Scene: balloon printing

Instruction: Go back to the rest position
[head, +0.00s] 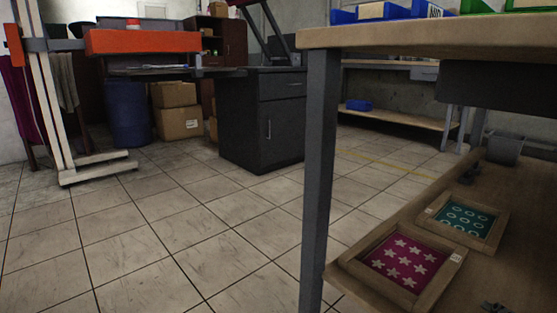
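Neither of my grippers can be made out in the head view. Two wooden printing frames lie on the lower shelf (340,281) of the workbench at the right. The nearer frame (405,262) has a magenta panel with pale stars. The farther frame (466,219) has a teal panel with pale rings. A small dark shape at the bottom right edge is cut off and too unclear to name.
The workbench top (400,38) carries blue bins (385,12) and green bins; its metal leg (318,180) stands near the middle. A dark cabinet (262,120), cardboard boxes (178,112), a blue barrel (128,112) and an orange-armed stand (140,41) are behind. Tiled floor (170,225) is clear at left.

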